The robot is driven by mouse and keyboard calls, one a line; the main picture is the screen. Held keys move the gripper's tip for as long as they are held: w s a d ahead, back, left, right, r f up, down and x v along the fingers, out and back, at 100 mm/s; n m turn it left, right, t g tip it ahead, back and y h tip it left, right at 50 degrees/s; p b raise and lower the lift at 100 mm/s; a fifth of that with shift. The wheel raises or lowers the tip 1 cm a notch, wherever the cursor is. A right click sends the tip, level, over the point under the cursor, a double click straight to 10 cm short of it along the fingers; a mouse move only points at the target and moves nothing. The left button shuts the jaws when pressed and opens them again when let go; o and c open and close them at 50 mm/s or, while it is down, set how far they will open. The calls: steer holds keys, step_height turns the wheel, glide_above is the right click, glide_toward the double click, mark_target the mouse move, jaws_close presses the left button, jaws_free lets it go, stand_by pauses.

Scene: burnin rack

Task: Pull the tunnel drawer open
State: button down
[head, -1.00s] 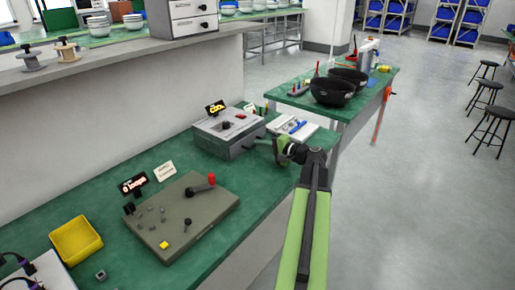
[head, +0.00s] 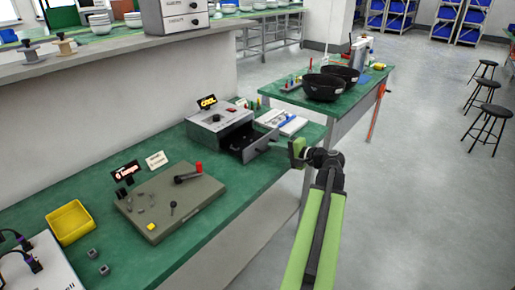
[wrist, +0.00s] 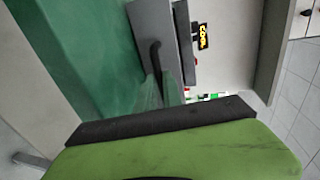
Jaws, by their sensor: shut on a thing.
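The tunnel drawer (head: 262,146) stands pulled out of the front of a grey box (head: 213,134), and its dark inside shows. The box carries a lit sign (head: 207,103) and a dark knob on top. My green gripper (head: 297,152) is at the drawer's front, shut on the drawer handle. The grip itself is hard to see in the head view.
A lever board (head: 170,200) and a yellow tray (head: 70,222) lie on the green bench (head: 110,255) to the left. A white tray (head: 283,122) lies behind the drawer. Black bowls (head: 325,86) stand on the farther table.

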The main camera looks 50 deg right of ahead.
steer(key=shift+f+v, duration=0.25)
steer(key=shift+v, duration=1.05)
steer(key=shift+d, duration=0.1)
steer(key=c, duration=1.5)
jaws_free()
steer(key=shift+w, duration=0.15)
steer(key=shift+a, duration=0.2)
steer(key=shift+p+v, duration=1.85)
steer(key=shift+v, duration=6.9)
